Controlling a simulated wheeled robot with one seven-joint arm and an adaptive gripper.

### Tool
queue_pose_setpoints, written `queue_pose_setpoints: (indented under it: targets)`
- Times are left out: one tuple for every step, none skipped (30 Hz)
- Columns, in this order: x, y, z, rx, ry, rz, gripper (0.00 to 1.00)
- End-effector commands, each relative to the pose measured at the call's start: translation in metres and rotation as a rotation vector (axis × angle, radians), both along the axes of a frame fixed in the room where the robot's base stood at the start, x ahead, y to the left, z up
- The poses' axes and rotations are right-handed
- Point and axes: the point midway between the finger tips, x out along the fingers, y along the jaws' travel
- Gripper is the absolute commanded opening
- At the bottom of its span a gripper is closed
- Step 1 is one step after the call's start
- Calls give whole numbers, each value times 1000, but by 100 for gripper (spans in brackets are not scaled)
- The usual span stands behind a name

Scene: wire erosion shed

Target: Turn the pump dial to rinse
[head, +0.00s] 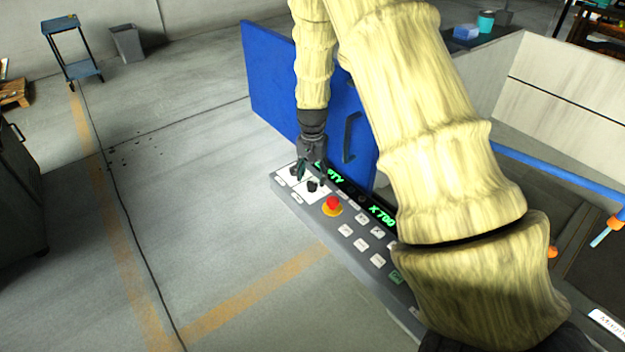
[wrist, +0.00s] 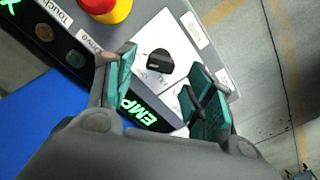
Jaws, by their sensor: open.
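Two black dials sit on white plates at the near left end of the grey control panel (head: 343,224). One dial (head: 312,187) stands nearer the red button; it also shows clear in the wrist view (wrist: 159,62), between and beyond the fingertips. The other dial (head: 294,171) is farther left, and a finger largely covers that area in the wrist view. The dial lettering is too small to read, so I cannot tell which is the pump dial. My gripper (head: 312,174) is open above the dials, its green-padded fingers (wrist: 165,82) apart and holding nothing.
A red emergency button (head: 333,203) on a yellow base is close to the nearer dial. A green-lit display (head: 380,214) and several keys run along the panel. A blue door (head: 275,85) stands upright just behind my gripper. The floor left of the panel is free.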

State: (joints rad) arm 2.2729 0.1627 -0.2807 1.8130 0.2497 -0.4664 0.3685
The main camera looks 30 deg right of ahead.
Motion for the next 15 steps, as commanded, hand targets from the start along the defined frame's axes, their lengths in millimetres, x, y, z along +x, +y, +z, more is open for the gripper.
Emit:
queue_pose_setpoints:
  targets:
    - [1,0,10,0,-3,1,54]
    - [1,0,16,0,-3,0,54]
    - [1,0,24,-1,-3,0,54]
    - [1,0,29,-1,-3,0,54]
    - [1,0,34,0,-3,0,54]
    - [1,0,42,-1,-3,0,54]
    - [1,0,47,-1,-3,-1,54]
    - [1,-1,52,-1,-3,-1,54]
    - [1,-1,58,0,-3,-1,54]
    - [1,-1,62,0,-3,-1,54]
    - [1,-1,66,0,-3,-1,54]
    - [1,-1,71,-1,-2,-1,54]
    - [1,-1,74,0,-1,-1,54]
    - [1,-1,77,0,-1,-1,54]
    - [1,-1,80,0,-1,-1,54]
